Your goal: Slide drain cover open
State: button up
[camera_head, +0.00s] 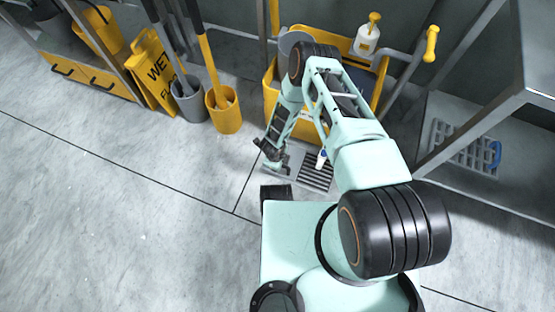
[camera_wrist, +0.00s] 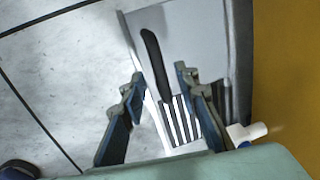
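The drain cover is a flat grey metal plate (camera_wrist: 205,35) with a long black handle (camera_wrist: 156,60) on it, seen in the wrist view. Dark slots of a drain grate (camera_wrist: 180,122) show beside the plate; the grate also shows in the head view (camera_head: 316,174). My gripper (camera_wrist: 160,74) is open, with one finger on each side of the handle's lower part. I cannot tell whether either finger touches it. In the head view my gripper (camera_head: 273,160) is low over the floor, left of the grate, and hides much of the plate.
A yellow mop bucket cart (camera_head: 268,95) stands just behind the drain. A small white and blue piece (camera_head: 321,158) is beside the grate. A yellow bucket (camera_head: 224,115), grey bucket (camera_head: 187,104) and wet-floor sign (camera_head: 152,72) stand left. The floor at left is clear.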

notch_tip(320, 180, up, 11)
jog(key=s, duration=0.2)
jog(key=shift+a, duration=0.35)
dwell(0.4)
